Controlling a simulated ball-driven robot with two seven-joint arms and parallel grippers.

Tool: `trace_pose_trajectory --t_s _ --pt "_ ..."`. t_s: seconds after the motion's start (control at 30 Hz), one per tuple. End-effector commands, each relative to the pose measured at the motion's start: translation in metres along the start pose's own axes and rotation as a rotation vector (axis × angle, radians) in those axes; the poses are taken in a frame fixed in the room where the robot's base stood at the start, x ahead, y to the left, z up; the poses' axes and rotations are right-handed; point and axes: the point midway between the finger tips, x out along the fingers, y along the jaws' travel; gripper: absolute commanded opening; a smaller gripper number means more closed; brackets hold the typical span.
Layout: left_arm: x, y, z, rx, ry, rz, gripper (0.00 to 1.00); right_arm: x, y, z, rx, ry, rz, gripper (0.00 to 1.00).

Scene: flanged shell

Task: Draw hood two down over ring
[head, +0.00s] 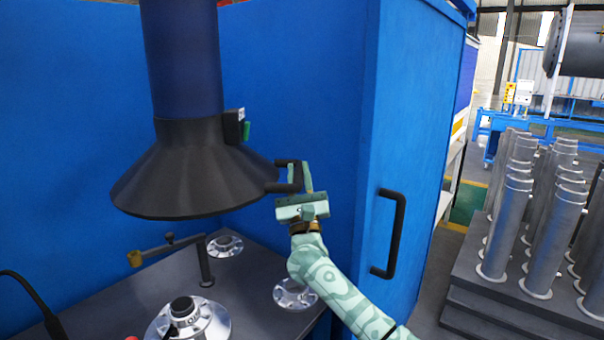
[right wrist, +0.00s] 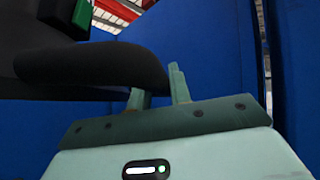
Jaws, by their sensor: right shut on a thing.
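A black cone-shaped hood (head: 190,180) hangs from a dark blue duct (head: 182,60), its wide rim well above the dark worktop. A black handle (head: 288,187) sticks out from its right side. My right gripper (head: 307,178) is at this handle and shut on it. In the right wrist view the fingers (right wrist: 160,88) stand at the dark handle (right wrist: 95,65), which partly hides them. Round metal flanged pieces sit on the worktop below, a large one (head: 210,322) at the front; I cannot tell which is the ring. My left gripper is not in view.
A post with a brass-tipped arm (head: 205,262) stands on the worktop (head: 110,295) under the hood. A blue cabinet wall (head: 405,120) with a black handle (head: 398,235) is right of my arm. Several grey flanged tubes (head: 510,225) stand at the far right.

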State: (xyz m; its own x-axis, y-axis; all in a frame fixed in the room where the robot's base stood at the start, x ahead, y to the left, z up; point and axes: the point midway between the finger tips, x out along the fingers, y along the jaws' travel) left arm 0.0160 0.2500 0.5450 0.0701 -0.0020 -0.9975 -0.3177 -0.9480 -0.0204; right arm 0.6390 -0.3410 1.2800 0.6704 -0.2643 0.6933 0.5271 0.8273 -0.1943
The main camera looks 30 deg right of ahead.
Motion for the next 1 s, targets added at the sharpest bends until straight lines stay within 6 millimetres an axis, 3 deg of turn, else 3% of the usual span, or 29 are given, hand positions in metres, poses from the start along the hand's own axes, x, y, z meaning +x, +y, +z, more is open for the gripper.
trace_pose_trajectory --t_s 0.17,0.2,0.27,0.53,0.67,0.77,1.0 --pt "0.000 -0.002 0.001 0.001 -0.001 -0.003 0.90 -0.001 0.001 -0.001 -0.001 0.002 0.002 0.00" --pt "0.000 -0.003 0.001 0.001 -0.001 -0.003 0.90 -0.001 0.001 -0.001 -0.001 0.002 0.002 0.28" --pt "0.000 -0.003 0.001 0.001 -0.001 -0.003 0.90 0.000 0.000 -0.001 -0.001 0.002 0.002 0.41" --pt "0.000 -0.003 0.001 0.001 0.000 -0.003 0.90 0.000 0.000 0.000 -0.001 0.000 0.001 0.41" --pt "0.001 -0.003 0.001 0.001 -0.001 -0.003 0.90 -0.010 0.000 -0.001 -0.001 0.001 0.002 0.41" --pt "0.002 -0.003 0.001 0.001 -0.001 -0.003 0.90 -0.030 0.001 -0.002 0.001 0.003 0.003 0.41" --pt "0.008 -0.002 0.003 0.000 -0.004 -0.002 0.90 -0.097 0.001 -0.003 -0.001 0.005 0.005 0.41"
